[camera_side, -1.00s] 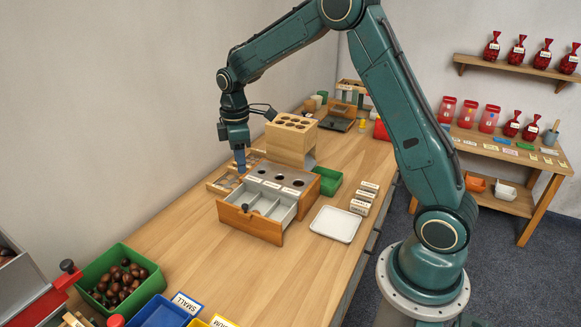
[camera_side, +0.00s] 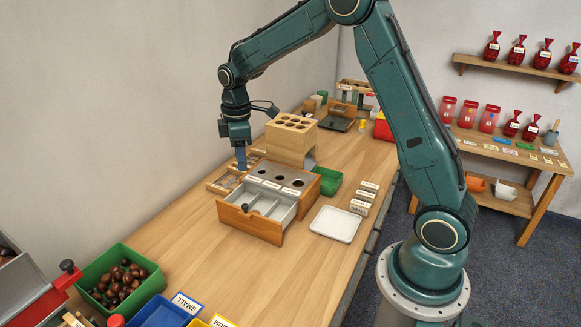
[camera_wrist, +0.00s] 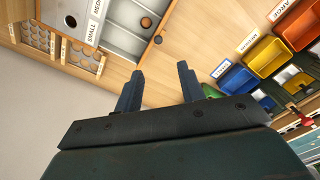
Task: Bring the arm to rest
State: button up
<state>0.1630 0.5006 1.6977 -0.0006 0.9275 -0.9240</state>
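My gripper (camera_side: 240,160) hangs in the side view just left of the sorting box, above its back left corner. In the wrist view my gripper (camera_wrist: 158,82) shows two blue fingers spread apart with nothing between them, so it is open and empty. The sorting box (camera_side: 283,180) has a row of round holes on top, and its drawer (camera_side: 250,222) stands pulled out, with grey compartments inside. The box also shows at the top left of the wrist view (camera_wrist: 116,40).
A wooden block with holes (camera_side: 291,125) stands behind the box, and a green tray (camera_side: 329,176) to its right. A white tray (camera_side: 335,224) lies in front on the right. A green bin of chestnuts (camera_side: 95,268) is front left. Bare tabletop lies between bin and drawer.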

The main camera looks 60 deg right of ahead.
jog(key=s+a+r+m+t, duration=0.3)
jog(key=s+a+r+m, duration=0.15)
jog(key=s+r, duration=0.85)
jog(key=s+a+m+t, duration=0.2)
jog(key=s+a+m, duration=0.1)
jog(key=s, duration=1.3)
jog(key=shift+r+m, duration=0.35)
jog(key=shift+m, duration=0.3)
